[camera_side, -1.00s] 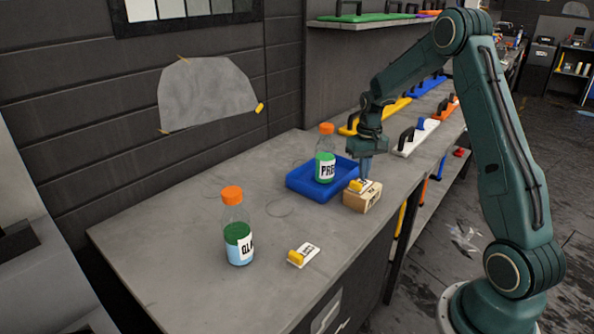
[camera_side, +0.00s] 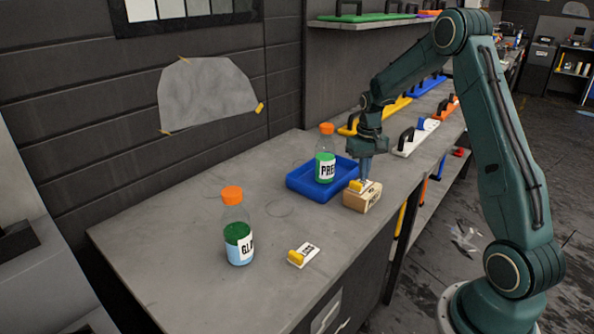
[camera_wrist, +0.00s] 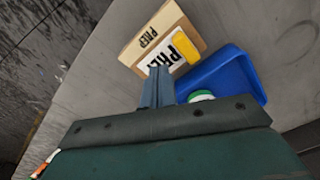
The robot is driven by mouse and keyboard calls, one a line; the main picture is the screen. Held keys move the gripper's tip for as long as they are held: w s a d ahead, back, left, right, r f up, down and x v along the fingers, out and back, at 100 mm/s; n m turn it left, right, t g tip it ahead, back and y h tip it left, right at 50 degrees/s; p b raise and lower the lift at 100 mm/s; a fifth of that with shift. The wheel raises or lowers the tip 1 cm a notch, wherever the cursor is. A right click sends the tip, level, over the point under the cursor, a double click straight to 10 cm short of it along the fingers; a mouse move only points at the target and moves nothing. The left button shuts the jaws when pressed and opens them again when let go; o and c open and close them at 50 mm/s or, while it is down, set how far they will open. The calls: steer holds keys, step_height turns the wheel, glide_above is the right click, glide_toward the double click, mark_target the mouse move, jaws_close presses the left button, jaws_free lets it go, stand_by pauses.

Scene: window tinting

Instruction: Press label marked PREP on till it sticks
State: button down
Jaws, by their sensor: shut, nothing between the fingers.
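The PREP label (camera_side: 367,187), white with a yellow tab (camera_wrist: 187,48), lies on top of a cardboard box (camera_side: 363,202) marked PREP. In the wrist view the box (camera_wrist: 148,34) shows its printed side and the label (camera_wrist: 157,68) on its top face. My gripper (camera_side: 366,178) is shut and empty, pointing down with its tips at the label. In the wrist view the fingers (camera_wrist: 157,80) overlap the label's edge. I cannot tell whether the tips touch it. The fingers hide part of the label.
A blue tray (camera_side: 303,184) holds a PREP bottle (camera_side: 325,160) with an orange cap, close behind the box. A second orange-capped bottle (camera_side: 238,235) and another yellow-tabbed label (camera_side: 303,255) stand nearer the front. The bench (camera_side: 185,265) is clear around them.

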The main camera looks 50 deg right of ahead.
steer(key=shift+f, duration=0.95)
stand_by(1.0)
steer(key=shift+r, duration=0.1)
steer(key=shift+r, duration=3.5)
